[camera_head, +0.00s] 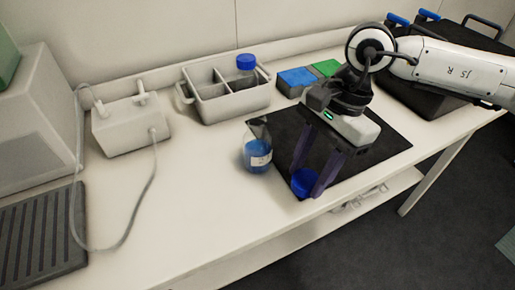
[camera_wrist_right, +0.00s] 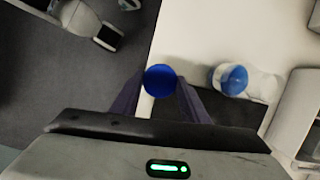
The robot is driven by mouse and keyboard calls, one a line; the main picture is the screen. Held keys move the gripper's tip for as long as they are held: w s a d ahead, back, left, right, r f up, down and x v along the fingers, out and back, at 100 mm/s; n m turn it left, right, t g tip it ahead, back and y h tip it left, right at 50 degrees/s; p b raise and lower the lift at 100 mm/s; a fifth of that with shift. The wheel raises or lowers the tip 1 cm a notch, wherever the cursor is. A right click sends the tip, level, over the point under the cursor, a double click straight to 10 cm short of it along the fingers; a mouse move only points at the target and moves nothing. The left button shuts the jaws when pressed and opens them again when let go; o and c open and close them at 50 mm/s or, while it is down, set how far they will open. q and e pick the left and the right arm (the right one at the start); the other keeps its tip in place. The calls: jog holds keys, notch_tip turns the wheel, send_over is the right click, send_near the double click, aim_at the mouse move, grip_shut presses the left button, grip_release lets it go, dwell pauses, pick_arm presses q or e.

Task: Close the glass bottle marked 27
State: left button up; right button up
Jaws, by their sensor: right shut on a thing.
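A glass bottle (camera_head: 257,156) with blue liquid and a white label stands upright at the left edge of the black mat (camera_head: 384,146); the number on the label is too small to read. Its neck shows no blue cap. The bottle also shows in the right wrist view (camera_wrist_right: 232,79), to the right of the gripper. My right gripper (camera_head: 308,184) points down and is shut on a blue cap (camera_head: 302,182), to the right of the bottle and apart from it. The cap shows between the fingers in the wrist view (camera_wrist_right: 160,81). My left gripper is not in view.
A grey divided caddy (camera_head: 208,113) behind the bottle holds another blue-capped bottle (camera_head: 246,64). A white device (camera_head: 130,125) with a cable stands left.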

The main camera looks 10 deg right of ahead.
jog(key=s+d+n+g+h, duration=0.1)
jog(key=s+d+n+h, duration=0.2)
jog(key=n, duration=1)
jog(key=shift+s+d+f+g, duration=0.35)
jog(key=shift+d+f+g, duration=0.1)
jog(key=shift+d, duration=1)
jog(key=shift+a, duration=0.15)
